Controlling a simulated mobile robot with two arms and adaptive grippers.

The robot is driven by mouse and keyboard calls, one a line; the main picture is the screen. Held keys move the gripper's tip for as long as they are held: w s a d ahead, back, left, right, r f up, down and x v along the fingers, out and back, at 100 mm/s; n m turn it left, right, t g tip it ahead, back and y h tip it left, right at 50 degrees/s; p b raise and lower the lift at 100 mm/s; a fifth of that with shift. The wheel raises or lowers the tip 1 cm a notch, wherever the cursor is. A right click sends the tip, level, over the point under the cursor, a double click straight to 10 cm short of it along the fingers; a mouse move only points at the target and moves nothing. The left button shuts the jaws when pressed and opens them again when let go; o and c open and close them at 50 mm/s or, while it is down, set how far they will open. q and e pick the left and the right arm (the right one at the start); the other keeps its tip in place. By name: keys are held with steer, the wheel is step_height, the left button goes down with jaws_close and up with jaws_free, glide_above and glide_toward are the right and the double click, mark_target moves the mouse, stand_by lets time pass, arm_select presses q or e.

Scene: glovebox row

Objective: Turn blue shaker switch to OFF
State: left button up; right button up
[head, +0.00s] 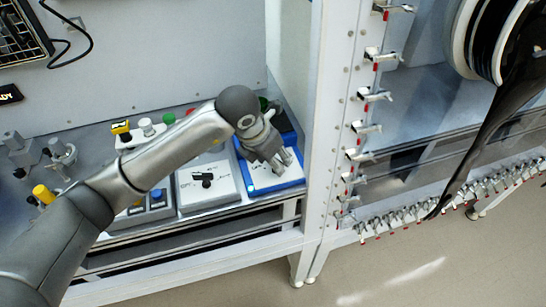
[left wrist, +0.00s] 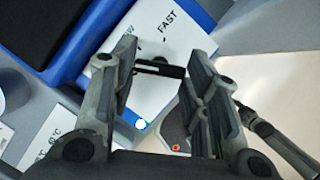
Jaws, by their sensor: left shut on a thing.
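The blue shaker (head: 294,184) sits at the right end of the bench, with a white face and a blue rim. In the left wrist view its face (left wrist: 112,88) reads FAST, with another word partly hidden. A small light glows at its edge. The black switch (left wrist: 160,68) is a bar lying between my left fingers. My left gripper (head: 281,160) is over the shaker's face, pointing down. The left wrist view shows the gripper (left wrist: 160,62) shut on the switch, a finger at each end. OFF is not readable. My right gripper is out of view.
A white box (head: 205,197) with a black switch stands just left of the shaker. A box with blue buttons (head: 157,196) is beyond it. A white cabinet post (head: 324,130) rises close on the right. Clamps and a black glove (head: 490,115) are farther right.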

arm_select(q)
steer(key=shift+r, duration=0.1)
steer(key=o, duration=1)
steer(key=v, duration=1.2)
